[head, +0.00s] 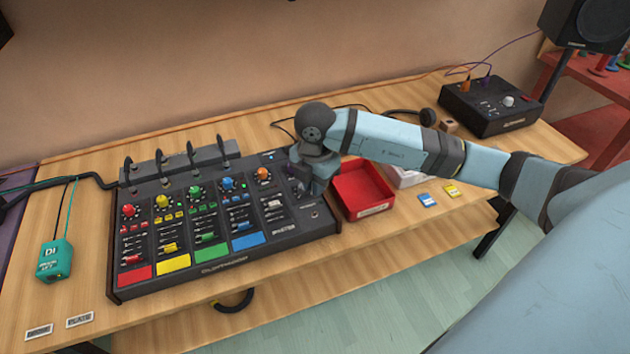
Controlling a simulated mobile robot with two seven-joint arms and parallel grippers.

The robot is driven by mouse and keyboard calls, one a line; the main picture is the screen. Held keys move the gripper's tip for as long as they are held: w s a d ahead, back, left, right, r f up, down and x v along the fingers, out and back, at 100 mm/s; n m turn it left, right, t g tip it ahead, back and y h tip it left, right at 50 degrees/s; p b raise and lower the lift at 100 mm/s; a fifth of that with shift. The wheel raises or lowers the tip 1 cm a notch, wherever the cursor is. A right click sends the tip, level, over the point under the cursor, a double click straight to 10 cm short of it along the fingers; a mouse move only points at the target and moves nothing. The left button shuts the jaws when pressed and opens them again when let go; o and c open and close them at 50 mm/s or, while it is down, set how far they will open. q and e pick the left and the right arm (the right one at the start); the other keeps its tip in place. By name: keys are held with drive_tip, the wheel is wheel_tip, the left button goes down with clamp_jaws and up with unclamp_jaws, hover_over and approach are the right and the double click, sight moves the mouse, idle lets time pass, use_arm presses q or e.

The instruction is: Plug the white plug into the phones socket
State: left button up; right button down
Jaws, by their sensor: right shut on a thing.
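My right gripper (302,187) is over the right end of the black mixer (225,266), close above its master section. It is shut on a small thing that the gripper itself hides. I cannot make out the white plug anywhere. A small round socket (314,215) shows on the mixer's top near its right front corner, just in front of the gripper. I cannot read whether it is the phones socket. My left gripper is not in view.
Black headphones (428,117) and a black box (490,106) are at the back right. A teal DI box (55,261) is at left.

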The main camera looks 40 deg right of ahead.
sight(315, 208)
wheel_tip(315, 208, down, 3)
drive_tip(key=shift+r+b, duration=0.1)
drive_tip(key=shift+b, duration=0.7)
drive_tip(key=shift+f+b, duration=0.55)
drive_tip(key=shift+f, duration=0.5)
idle(0.6)
drive_tip(key=shift+f+b, duration=0.35)
drive_tip(key=shift+f, duration=0.5)
drive_tip(key=shift+f+b, duration=0.6)
drive_tip(key=shift+f, duration=0.35)
